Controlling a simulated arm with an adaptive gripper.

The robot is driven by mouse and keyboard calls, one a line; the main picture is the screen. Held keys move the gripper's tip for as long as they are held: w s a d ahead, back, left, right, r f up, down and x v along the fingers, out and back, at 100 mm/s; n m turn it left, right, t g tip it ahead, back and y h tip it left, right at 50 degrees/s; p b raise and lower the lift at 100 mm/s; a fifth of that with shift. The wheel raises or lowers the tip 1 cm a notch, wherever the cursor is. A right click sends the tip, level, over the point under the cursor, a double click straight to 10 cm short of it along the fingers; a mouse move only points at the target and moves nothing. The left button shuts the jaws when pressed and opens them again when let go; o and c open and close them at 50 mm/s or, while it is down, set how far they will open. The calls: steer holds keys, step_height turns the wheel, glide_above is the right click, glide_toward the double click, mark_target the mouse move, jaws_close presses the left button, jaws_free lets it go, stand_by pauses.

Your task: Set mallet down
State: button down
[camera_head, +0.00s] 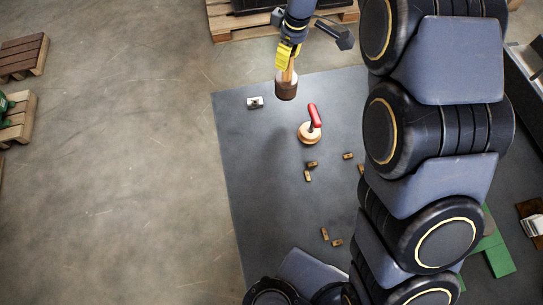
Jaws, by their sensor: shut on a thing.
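The mallet (286,90) has a brown cylindrical head and a light wooden handle. It hangs head down near the top middle of the view, close to the far edge of the dark mat (270,200). My gripper (289,56), with yellow fingers, is shut on the mallet's handle above the head. I cannot tell how high the head is above the surface.
A small metal block (255,102) lies left of the mallet. A round wooden piece with a red handle (315,117) stands right of and nearer than the mallet. Several small brass pieces (312,164) are scattered on the mat. A pallet (226,24) lies behind.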

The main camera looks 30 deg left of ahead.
steer(key=s+d+f, duration=0.1)
steer(key=s+d, duration=0.1)
steer(key=s, duration=0.5)
steer(key=s+d, duration=0.3)
steer(key=s, duration=0.5)
step_height(320, 180, down, 8)
steer(key=shift+f, duration=0.15)
steer(key=c, duration=1)
jaws_free()
steer(key=shift+f, duration=0.15)
